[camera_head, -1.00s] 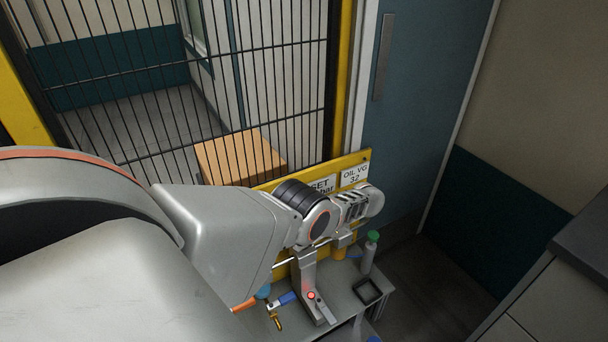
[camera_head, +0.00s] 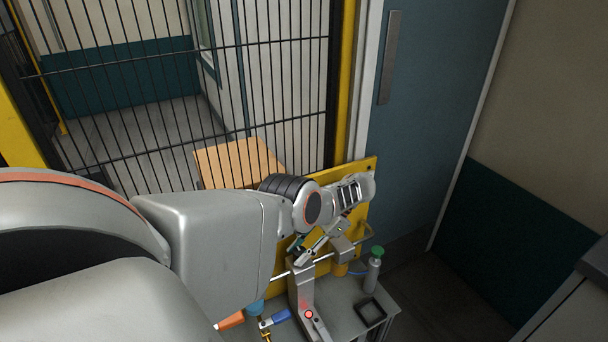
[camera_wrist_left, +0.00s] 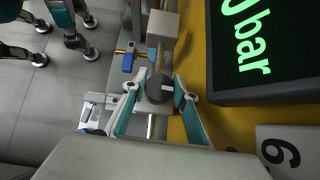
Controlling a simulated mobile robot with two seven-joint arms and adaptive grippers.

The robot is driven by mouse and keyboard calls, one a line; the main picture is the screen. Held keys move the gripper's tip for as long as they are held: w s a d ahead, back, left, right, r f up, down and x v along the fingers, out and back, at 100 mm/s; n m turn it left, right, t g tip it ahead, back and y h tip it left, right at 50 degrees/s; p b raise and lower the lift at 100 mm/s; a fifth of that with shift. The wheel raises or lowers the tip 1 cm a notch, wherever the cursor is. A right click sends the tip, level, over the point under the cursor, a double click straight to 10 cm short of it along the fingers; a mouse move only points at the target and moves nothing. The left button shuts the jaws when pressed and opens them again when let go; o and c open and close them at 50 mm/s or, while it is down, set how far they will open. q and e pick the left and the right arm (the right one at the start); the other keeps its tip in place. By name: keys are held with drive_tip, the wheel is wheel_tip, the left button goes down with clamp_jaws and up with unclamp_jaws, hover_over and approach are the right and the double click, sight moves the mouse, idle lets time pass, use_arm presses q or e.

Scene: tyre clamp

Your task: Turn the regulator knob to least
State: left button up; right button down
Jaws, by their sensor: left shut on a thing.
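In the left wrist view the dark grey round regulator knob (camera_wrist_left: 160,89) sits on a metal block beside the yellow panel. My left gripper (camera_wrist_left: 157,92) has its teal-padded fingers on either side of the knob and is shut on it. In the head view my left gripper (camera_head: 303,248) reaches down in front of the yellow panel (camera_head: 366,185); the knob cannot be made out there. A dark display (camera_wrist_left: 262,45) with green text ending in "0 bar" is partly in the wrist view. My right gripper is not in view.
A grey bench (camera_head: 345,290) carries a green-capped bottle (camera_head: 374,272), a black square frame (camera_head: 370,313) and a blue-handled valve (camera_head: 275,319). An upright metal bracket (camera_head: 302,290) with a red light stands close under my gripper. A wire fence (camera_head: 180,90) stands behind.

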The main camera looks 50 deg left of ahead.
use_arm(q)
drive_tip(key=shift+s+a+f+n+h, duration=0.1)
drive_tip(key=shift+s+f+n+h, duration=0.15)
drive_tip(key=shift+n+h, duration=0.2)
drive_tip(key=shift+r+n+b, duration=0.1)
drive_tip(key=shift+n+b, duration=0.25)
drive_tip(key=shift+b, duration=0.05)
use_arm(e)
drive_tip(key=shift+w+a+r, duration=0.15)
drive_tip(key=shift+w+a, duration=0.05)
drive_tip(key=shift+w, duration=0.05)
use_arm(q)
drive_tip(key=o, duration=1.1)
drive_tip(key=shift+w+r, duration=0.1)
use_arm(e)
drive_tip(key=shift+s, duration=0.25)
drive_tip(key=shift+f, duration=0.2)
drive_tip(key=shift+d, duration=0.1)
